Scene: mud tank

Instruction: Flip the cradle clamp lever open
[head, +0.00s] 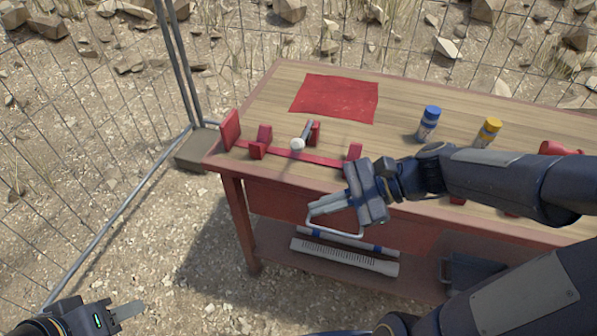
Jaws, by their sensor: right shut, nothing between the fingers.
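The red cradle (290,154) sits at the left end of the wooden bench, with short red blocks standing along a red strip. The clamp lever (305,134) is a short grey bar with a pale round knob (297,145) at its near end. It slants from a red block toward the front edge. My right gripper (314,206) is shut and empty, in front of the bench's front edge, below and right of the knob in the picture and apart from it. My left gripper (138,308) is at the bottom left, far from the bench; its finger opening is unclear.
A red cloth (335,98), a blue-capped bottle (428,124) and a yellow-capped bottle (489,132) are on the bench. A pale handle (335,234) is just below my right gripper. Slotted bars (345,257) lie on the lower shelf. Wire fencing surrounds the bench.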

